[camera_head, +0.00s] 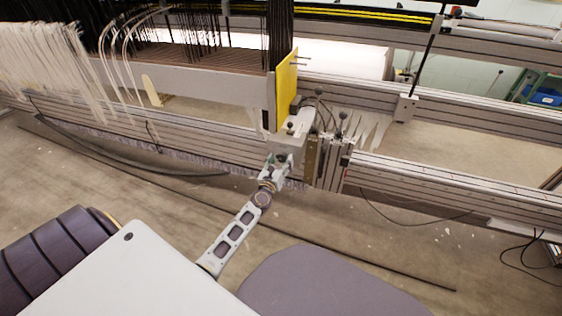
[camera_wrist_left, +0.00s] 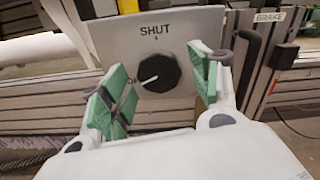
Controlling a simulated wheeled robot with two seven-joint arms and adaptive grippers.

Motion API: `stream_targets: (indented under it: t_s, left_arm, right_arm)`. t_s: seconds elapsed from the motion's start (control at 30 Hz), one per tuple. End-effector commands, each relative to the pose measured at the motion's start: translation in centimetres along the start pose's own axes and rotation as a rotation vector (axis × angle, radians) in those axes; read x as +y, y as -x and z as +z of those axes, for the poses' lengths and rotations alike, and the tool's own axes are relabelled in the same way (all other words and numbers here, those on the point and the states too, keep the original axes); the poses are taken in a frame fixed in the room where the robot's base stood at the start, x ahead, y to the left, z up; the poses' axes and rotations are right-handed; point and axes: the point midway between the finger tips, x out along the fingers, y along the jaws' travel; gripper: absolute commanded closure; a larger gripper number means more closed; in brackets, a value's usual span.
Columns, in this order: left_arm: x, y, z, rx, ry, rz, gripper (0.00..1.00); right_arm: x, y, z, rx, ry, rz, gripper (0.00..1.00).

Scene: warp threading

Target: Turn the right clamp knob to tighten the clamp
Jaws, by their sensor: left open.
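The clamp knob (camera_wrist_left: 158,72) is a round black dial with a white pointer line. It sits on a light grey panel (camera_wrist_left: 125,38) marked "SHUT" above it, and the pointer slants to the lower left. My left gripper (camera_wrist_left: 158,92) is open, with one green-padded finger on each side of the knob. I cannot tell whether the pads touch it. In the head view my left gripper (camera_head: 283,160) is at the front of a light grey clamp box (camera_head: 297,122) on the rail; the knob itself is hidden there. My right gripper is not in view.
A yellow plate (camera_head: 287,88) stands just behind the clamp box. Slotted metal rails (camera_head: 430,185) run across the machine, and white threads (camera_head: 50,60) hang at the left. A "BRAKE" label (camera_wrist_left: 270,17) is right of the panel. The floor in front holds loose cables.

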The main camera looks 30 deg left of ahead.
Motion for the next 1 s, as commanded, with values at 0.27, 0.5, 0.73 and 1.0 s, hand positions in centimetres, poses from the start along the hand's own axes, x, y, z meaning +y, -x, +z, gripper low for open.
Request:
stream_targets:
  t_s: [0.27,0.5,0.73,1.0]
  left_arm:
    - [0.01,-0.81,0.01,0.000,0.000,0.000,0.38]
    - [0.00,-0.82,0.02,0.000,0.000,0.000,0.38]
    - [0.00,-0.82,0.02,0.000,0.000,0.000,0.65]
    - [0.00,-0.81,0.01,0.000,-0.002,0.000,0.83]
  right_arm:
    - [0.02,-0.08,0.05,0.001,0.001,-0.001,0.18]
    - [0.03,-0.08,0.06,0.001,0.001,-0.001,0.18]
    - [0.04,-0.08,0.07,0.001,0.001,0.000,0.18]
    - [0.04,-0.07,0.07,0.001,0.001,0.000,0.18]
